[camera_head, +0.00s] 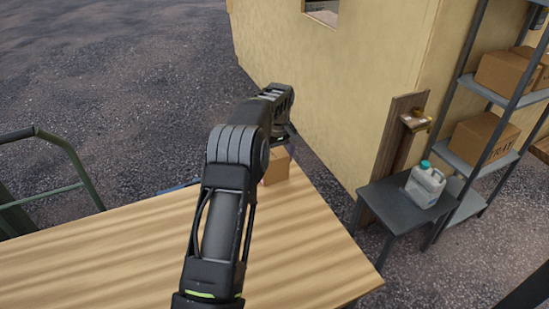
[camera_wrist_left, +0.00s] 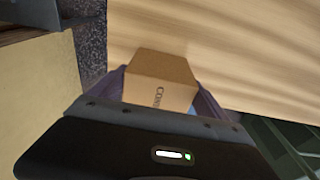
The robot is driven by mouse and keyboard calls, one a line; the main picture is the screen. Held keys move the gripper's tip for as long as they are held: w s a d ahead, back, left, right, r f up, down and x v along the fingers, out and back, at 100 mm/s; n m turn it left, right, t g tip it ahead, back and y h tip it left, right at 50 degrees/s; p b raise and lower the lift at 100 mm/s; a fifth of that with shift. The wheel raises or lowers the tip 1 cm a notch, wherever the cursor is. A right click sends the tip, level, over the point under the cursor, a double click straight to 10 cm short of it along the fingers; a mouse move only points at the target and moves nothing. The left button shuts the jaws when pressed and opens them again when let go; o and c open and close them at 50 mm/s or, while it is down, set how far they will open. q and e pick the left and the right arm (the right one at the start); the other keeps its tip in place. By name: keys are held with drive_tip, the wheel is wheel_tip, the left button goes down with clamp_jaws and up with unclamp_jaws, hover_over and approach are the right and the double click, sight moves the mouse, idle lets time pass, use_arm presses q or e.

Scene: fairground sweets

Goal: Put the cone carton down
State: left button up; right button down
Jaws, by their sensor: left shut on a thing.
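The cone carton (camera_head: 277,167) is a small brown cardboard box at the far end of the wooden table, partly hidden behind my left arm in the head view. In the left wrist view the carton (camera_wrist_left: 160,82) shows its top and a side with dark lettering that begins "CON". My left gripper (camera_wrist_left: 160,92) is shut on the carton, with a finger at each side of it. The carton is over or on the table top (camera_head: 110,245); I cannot tell whether it touches the wood. My right gripper is not in view.
A dark side table (camera_head: 388,200) with a white jug (camera_head: 425,185) stands right of the wooden table. A metal shelf with cardboard boxes (camera_head: 477,138) is behind it. A cream wall (camera_head: 330,80) rises close beyond the carton. The table's left part is clear.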

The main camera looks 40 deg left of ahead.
use_arm(q)
drive_tip(key=shift+f, duration=0.15)
drive_tip(key=o, duration=1.4)
drive_tip(key=shift+o, duration=0.2)
wheel_tip(320, 180, up, 12)
drive_tip(key=d, duration=0.1)
drive_tip(key=shift+s+d+b, duration=0.2)
drive_tip(key=shift+s+b, duration=0.15)
drive_tip(key=shift+b, duration=0.05)
